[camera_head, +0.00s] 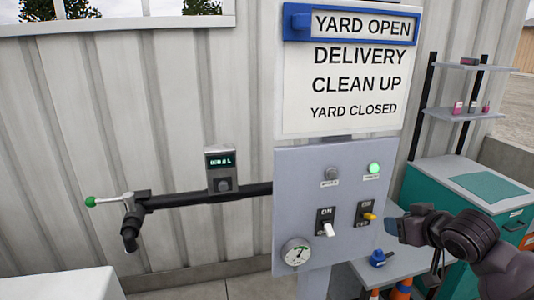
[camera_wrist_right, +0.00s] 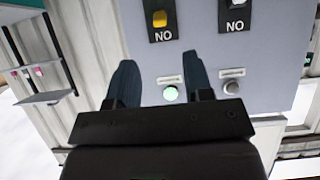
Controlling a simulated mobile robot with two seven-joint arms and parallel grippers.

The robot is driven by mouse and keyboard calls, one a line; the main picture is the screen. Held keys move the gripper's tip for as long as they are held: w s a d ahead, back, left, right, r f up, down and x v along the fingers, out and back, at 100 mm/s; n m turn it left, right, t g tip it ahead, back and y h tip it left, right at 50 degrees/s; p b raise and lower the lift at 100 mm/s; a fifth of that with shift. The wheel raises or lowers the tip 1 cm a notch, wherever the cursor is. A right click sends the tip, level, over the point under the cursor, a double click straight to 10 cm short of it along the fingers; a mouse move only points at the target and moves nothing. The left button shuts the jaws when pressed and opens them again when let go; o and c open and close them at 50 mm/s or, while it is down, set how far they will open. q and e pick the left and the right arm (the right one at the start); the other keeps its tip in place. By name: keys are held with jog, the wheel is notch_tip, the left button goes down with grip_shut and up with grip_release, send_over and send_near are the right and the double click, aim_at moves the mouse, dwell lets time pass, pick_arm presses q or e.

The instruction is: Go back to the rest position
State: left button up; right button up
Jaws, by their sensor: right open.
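My right gripper (camera_head: 394,228) is at the right of the head view, in front of the right edge of the grey control panel (camera_head: 297,190). Its two dark fingers stand apart in the right wrist view (camera_wrist_right: 157,68), with nothing held between them. The yellow switch (camera_head: 368,216) is just left of the gripper in the head view, with a visible gap. The yellow switch also shows beyond the fingertips in the wrist view (camera_wrist_right: 160,19), which is upside down. The white switch (camera_head: 328,230) is further left. The green lamp (camera_head: 374,168) is lit. My left gripper is not in view.
A sign (camera_head: 345,115) with a blue frame around "YARD OPEN" hangs above the panel. A black pipe (camera_head: 250,190) with a green-tipped lever (camera_head: 90,202) runs left. A gauge (camera_head: 296,252) is low on the panel. A teal cabinet (camera_head: 440,189) and shelves (camera_head: 463,115) stand right.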

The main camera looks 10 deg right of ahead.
jog(key=s+a+f+n+t, duration=0.2)
jog(key=f, duration=0.5)
jog(key=s+a+f+n+t, duration=0.1)
jog(key=s+a+f, duration=0.1)
jog(key=f, duration=0.6)
jog(key=s+a+f+m+g, duration=0.1)
jog(key=s+a+f, duration=0.1)
jog(key=s+f, duration=0.3)
jog(key=s+a+f+m+g+b, duration=0.1)
jog(key=s+a+f, duration=0.1)
jog(key=s+f, duration=0.3)
jog(key=s+a+f+m+g+h+b, duration=0.1)
jog(key=s+a+f, duration=0.2)
jog(key=s+f, duration=0.3)
jog(key=shift+f, duration=0.65)
jog(key=shift+s, duration=0.1)
